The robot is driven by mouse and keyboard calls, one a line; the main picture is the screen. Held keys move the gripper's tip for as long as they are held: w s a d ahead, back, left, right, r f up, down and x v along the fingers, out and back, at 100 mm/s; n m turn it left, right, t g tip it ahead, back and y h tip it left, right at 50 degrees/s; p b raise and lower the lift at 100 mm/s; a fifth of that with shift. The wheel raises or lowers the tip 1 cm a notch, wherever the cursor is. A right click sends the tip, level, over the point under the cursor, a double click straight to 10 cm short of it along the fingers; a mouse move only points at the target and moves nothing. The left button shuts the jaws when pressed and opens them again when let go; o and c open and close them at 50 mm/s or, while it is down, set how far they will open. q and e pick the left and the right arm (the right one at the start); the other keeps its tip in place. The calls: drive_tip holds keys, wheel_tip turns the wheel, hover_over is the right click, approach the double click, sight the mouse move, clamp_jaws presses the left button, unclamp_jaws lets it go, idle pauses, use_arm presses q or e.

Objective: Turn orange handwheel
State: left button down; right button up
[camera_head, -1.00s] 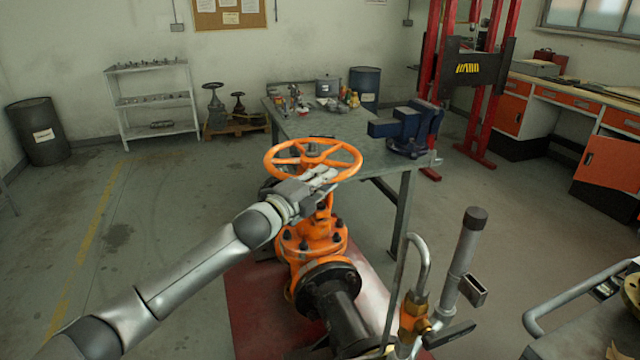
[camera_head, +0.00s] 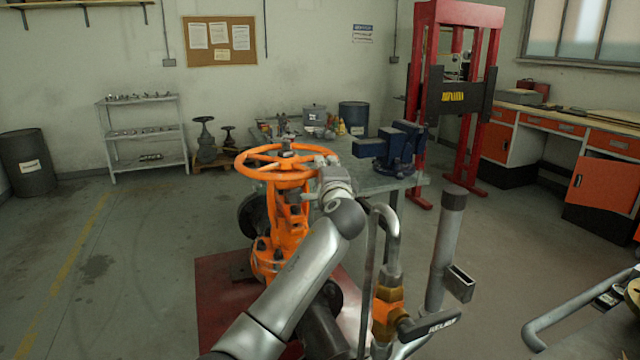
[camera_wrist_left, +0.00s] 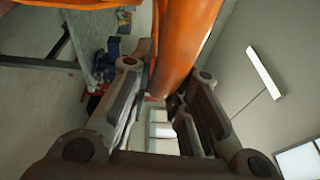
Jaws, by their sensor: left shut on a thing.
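The orange handwheel (camera_head: 279,177) lies nearly level on top of an orange gate valve (camera_head: 286,222), left of centre in the head view. My left gripper (camera_head: 326,169) is at the right side of the wheel's rim, shut on it. In the left wrist view the orange rim (camera_wrist_left: 182,42) runs between the two fingers of my left gripper (camera_wrist_left: 165,92). My forearm hides part of the valve's lower body and the near pipe. My right gripper is not in view.
A green workbench (camera_head: 410,183) with a blue vise (camera_head: 392,148) stands behind the valve. A grey pipe (camera_head: 446,235) and a relief valve handle (camera_head: 428,325) rise close to the right of my arm. Open floor (camera_head: 130,240) lies to the left.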

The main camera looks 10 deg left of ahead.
use_arm(q)
drive_tip(key=shift+w+d+n+y+b, duration=0.25)
drive_tip(key=shift+w+n+y+b, duration=0.2)
drive_tip(key=shift+y+b, duration=0.15)
drive_tip(key=shift+w+g+y, duration=0.15)
drive_tip(key=shift+g+y, duration=0.15)
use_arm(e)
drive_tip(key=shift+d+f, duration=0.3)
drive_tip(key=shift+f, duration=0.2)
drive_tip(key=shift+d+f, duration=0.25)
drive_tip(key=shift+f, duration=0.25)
use_arm(q)
drive_tip(key=shift+r, duration=0.1)
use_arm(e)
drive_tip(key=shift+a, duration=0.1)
use_arm(q)
drive_tip(key=c, duration=1.7)
unclamp_jaws()
drive_tip(key=shift+w, duration=0.1)
drive_tip(key=o, duration=0.3)
drive_tip(key=shift+o, duration=0.2)
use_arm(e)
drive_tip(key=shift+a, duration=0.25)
